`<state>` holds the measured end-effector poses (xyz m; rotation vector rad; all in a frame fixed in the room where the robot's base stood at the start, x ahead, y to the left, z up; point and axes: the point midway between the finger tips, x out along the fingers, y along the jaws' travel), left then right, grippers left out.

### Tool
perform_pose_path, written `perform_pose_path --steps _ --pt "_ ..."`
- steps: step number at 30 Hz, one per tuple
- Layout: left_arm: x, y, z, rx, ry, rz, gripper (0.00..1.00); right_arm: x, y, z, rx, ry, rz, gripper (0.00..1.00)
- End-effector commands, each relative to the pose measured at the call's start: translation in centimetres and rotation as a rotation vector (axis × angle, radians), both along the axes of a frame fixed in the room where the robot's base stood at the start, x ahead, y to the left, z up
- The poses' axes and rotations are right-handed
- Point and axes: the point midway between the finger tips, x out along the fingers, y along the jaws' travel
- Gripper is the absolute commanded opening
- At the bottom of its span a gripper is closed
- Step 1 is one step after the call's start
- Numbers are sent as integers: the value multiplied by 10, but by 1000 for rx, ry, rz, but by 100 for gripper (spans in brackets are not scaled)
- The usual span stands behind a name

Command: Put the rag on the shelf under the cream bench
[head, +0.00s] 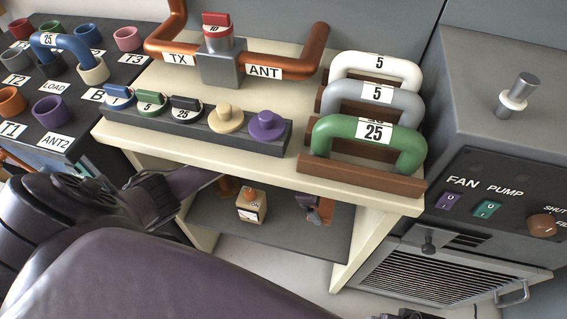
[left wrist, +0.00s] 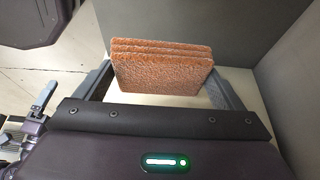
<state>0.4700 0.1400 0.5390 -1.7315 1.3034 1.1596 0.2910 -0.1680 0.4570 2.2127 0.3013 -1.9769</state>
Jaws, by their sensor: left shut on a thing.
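The rag, a rough orange-brown folded pad with several layers (left wrist: 162,72), stands between the two grey fingers of my left gripper in the left wrist view. The fingers are shut on its sides. In the head view my left gripper (head: 195,181) reaches in from the left under the top of the cream bench (head: 270,165). The dark grey shelf (head: 285,232) lies below that top, between the cream legs. My arm and the bench top hide much of the rag in the head view. I cannot tell whether the rag touches the shelf.
Connectors and the green handle (head: 368,130) crowd the bench top. A grey fan-and-pump cabinet (head: 500,150) stands right; a dark jack panel (head: 75,85) stands left.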

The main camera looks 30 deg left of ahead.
Motion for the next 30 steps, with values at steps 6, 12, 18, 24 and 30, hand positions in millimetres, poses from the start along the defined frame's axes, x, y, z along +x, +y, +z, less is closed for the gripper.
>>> perform_pose_path --steps 6,12,18,24,30 --pt "-1 0 -23 0 4 2 65 -1 3 21 1 2 9 100" --pt "-1 0 -52 -1 3 1 65 -7 4 60 -2 12 25 100" --pt "0 0 -66 0 1 1 65 -6 9 66 8 -7 37 100" --pt "-1 0 -94 -1 4 2 65 -2 19 62 33 -59 59 100" --pt "0 0 -100 -1 0 0 65 1 24 64 48 -91 70 100"
